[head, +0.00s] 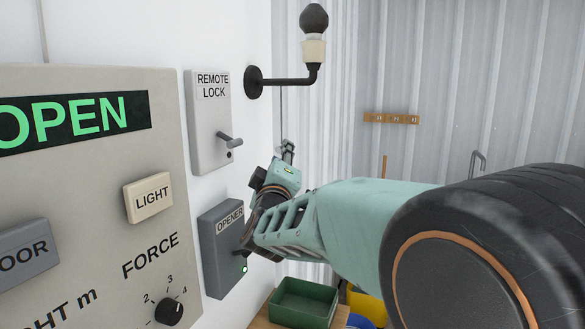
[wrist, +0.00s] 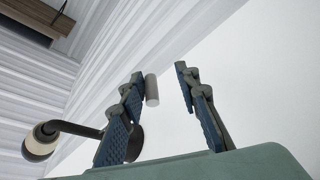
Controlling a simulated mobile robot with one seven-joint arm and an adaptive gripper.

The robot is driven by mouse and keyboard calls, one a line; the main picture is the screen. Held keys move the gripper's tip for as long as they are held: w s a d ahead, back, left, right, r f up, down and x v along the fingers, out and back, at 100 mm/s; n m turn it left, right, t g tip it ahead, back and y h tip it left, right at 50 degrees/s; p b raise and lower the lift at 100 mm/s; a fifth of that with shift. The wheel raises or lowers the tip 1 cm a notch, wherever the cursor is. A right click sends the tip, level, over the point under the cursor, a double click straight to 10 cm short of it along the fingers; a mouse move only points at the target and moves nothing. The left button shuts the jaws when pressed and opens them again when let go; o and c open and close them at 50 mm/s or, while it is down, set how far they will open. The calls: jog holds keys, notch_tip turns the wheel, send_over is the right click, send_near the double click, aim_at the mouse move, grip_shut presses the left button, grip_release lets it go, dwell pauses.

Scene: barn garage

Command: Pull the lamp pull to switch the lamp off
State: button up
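The wall lamp (head: 313,50) has a dark bulb in a cream socket on a black bent arm; the bulb looks unlit. It also shows at the lower left of the wrist view (wrist: 40,142). A thin cord (head: 281,115) hangs below the lamp's mount, down to my gripper (head: 288,149). In the wrist view my gripper (wrist: 166,80) is open, its two blue-padded fingers apart. A short grey cylinder, seemingly the lamp pull (wrist: 152,90), shows close beside the left finger, with a clear gap to the right finger. Whether it touches the left finger I cannot tell.
A remote lock box (head: 208,130) with a lever and a grey opener box (head: 221,250) are on the white wall near my gripper. A large control panel (head: 90,190) is at left. A green crate (head: 303,300) stands below.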

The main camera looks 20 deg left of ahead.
jog(key=v, duration=1.1)
jog(key=shift+s, duration=0.25)
jog(key=shift+d, duration=0.1)
